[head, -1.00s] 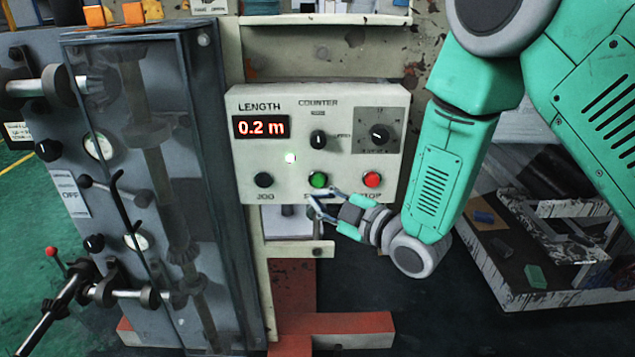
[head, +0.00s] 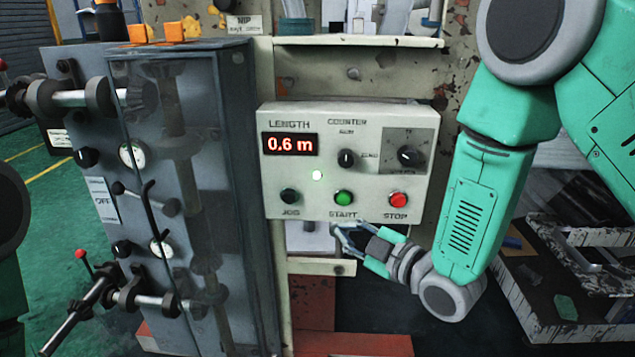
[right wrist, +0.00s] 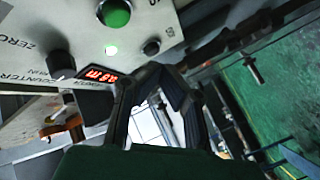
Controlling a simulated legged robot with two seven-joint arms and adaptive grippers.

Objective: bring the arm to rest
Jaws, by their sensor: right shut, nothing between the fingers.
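My right gripper (head: 345,232) is shut and empty just below the green START button (head: 343,197), in front of the lower edge of the control box (head: 300,180). In the right wrist view its fingers (right wrist: 152,75) come together with nothing held, and the green button (right wrist: 114,13) shows apart from them at the top. My right arm (head: 480,200) comes down from the upper right, bent at the elbow. The LENGTH display (head: 290,145) reads 0.6 m and a lamp (head: 317,175) below it glows. My left gripper is not in view.
The red STOP button (head: 397,200) and black JOG button (head: 290,196) flank START. A glass-fronted machine cabinet (head: 190,200) with rollers and levers stands at the left. A shelf (head: 350,42) runs above the box. A dirty platform (head: 570,290) lies at the lower right.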

